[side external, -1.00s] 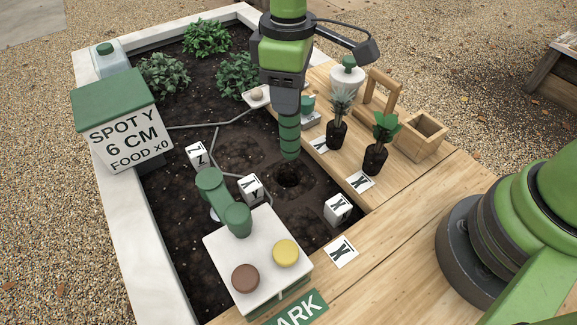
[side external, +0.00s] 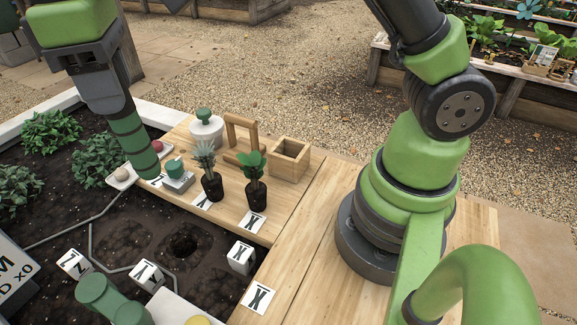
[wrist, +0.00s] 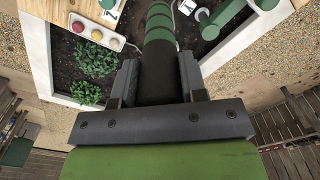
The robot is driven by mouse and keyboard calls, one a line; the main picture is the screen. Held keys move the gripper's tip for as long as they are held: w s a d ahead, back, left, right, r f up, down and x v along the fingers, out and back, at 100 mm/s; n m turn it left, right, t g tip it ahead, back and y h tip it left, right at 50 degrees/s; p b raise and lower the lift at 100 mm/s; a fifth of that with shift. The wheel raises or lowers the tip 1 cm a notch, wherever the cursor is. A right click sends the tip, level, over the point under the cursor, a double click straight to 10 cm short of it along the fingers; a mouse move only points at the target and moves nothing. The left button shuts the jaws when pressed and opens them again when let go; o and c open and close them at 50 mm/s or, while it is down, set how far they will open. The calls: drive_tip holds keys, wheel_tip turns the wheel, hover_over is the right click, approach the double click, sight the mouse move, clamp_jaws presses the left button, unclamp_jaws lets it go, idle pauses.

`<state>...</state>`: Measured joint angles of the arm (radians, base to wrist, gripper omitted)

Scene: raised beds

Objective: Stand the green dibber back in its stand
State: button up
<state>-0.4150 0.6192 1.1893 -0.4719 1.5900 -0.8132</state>
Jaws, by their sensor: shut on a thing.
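My gripper (side external: 108,105) is shut on the green dibber (side external: 132,140), a ringed green shaft hanging below the jaws and slightly tilted. In the wrist view the dibber (wrist: 160,25) extends away between the jaws (wrist: 158,85). Its lower end is clear of the soil, up and left of a dark round hole (side external: 182,244) in the side view. An open-topped square wooden box (side external: 284,169) stands empty on the wooden deck to the right of the gripper; it looks like the stand, but I cannot be sure.
Between gripper and box are two potted plants (side external: 210,187) (side external: 256,192), a wooden frame (side external: 230,135), a white lidded pot (side external: 207,131) and a small green-topped device (side external: 177,178). The deck right of the box is clear.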

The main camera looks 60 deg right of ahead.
drive_tip(key=r, duration=0.1)
drive_tip(key=d+r, duration=0.1)
drive_tip(key=r, duration=0.1)
drive_tip(key=s+d+m, duration=0.4)
drive_tip(key=s+d, duration=0.2)
drive_tip(key=d, duration=0.5)
drive_tip(key=s+d+m, duration=0.5)
drive_tip(key=s+d, duration=0.1)
drive_tip(key=d, duration=0.5)
wheel_tip(320, 180, down, 15)
drive_tip(key=shift+w+f, duration=0.15)
drive_tip(key=shift+w, duration=0.1)
drive_tip(key=o, duration=0.7)
drive_tip(key=shift+f, duration=0.15)
drive_tip(key=shift+c, duration=0.2)
drive_tip(key=o, duration=0.4)
